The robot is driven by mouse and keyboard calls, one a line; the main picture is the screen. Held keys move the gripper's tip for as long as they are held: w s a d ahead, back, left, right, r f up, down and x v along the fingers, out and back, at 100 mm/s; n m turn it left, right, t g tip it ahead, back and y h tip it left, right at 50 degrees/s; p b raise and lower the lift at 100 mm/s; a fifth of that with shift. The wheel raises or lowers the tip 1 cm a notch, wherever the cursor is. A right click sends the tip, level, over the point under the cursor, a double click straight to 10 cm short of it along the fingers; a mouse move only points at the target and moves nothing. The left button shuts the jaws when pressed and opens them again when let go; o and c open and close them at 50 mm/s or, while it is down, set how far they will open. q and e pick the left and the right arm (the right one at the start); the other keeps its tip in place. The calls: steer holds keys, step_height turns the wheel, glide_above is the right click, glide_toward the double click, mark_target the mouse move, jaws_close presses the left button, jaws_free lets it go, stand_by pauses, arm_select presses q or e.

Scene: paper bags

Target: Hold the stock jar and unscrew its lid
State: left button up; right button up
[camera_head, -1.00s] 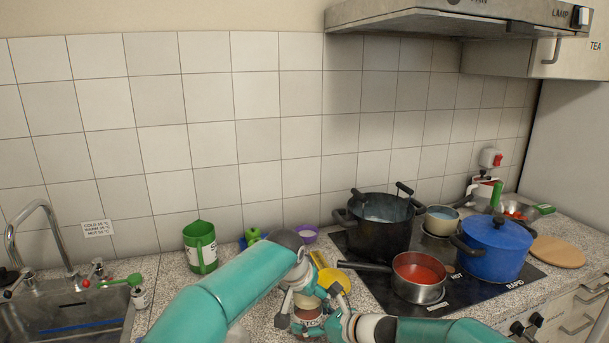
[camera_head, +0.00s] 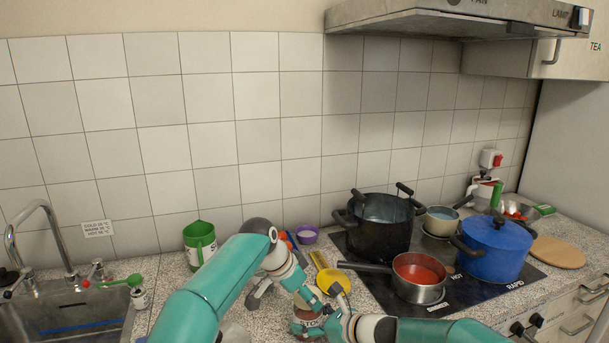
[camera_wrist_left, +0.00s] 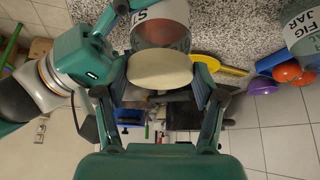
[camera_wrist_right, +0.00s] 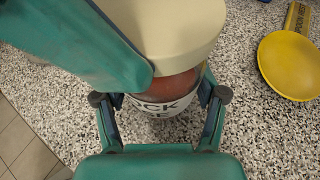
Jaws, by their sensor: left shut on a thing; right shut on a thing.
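The stock jar (camera_wrist_right: 162,106) stands upright on the counter, a glass jar with brown contents and a white label with black letters. My right gripper (camera_head: 316,325) is shut around its body, one finger on each side in the right wrist view. The round cream lid (camera_wrist_left: 160,70) is between the fingers of my left gripper (camera_head: 309,298), which is shut on its rim. The lid also shows in the right wrist view (camera_wrist_right: 175,28), directly over the jar. My left finger hides part of the jar there, and I cannot tell whether the lid is clear of the rim.
A pan of red sauce (camera_head: 418,272) is on the hob to the right. A green jug (camera_head: 200,243) and the sink (camera_head: 70,318) are to the left.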

arm_select(q)
steer(key=shift+n+t, duration=0.3)
steer(key=shift+n, duration=0.4)
steer(key=shift+r, duration=0.25)
steer(key=shift+r, duration=0.75)
steer(key=shift+r, duration=0.2)
arm_select(e)
steer(key=o, duration=1.6)
steer(key=shift+o, duration=0.2)
steer(key=v, duration=1.2)
